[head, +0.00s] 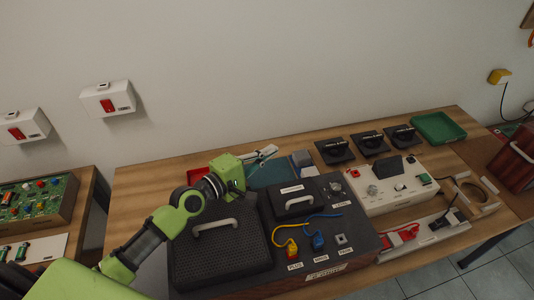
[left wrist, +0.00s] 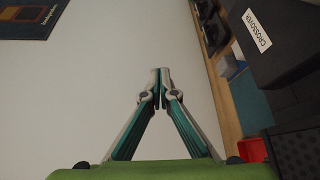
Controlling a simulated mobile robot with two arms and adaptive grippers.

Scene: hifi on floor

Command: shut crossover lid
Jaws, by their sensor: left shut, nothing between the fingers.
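The crossover lid (head: 305,208) is a small dark panel with a pale handle, on the black hi-fi box (head: 345,258). I cannot tell from the head view whether it lies flat or is slightly raised. In the left wrist view a dark block with the white CROSSOVER label (left wrist: 258,30) shows at the upper right. My left gripper (head: 272,150) is shut and empty, behind the box and left of the lid, apart from it. Its closed fingertips (left wrist: 160,72) show in the left wrist view against the wall. My right gripper is not in view.
A large perforated lid with a handle (head: 232,254) covers the box's left part. Yellow and blue cables (head: 318,242) lie right of it. Black switches (head: 370,142), a green tray (head: 438,127) and a white panel (head: 385,195) stand right. A red container (head: 198,174) is behind my arm.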

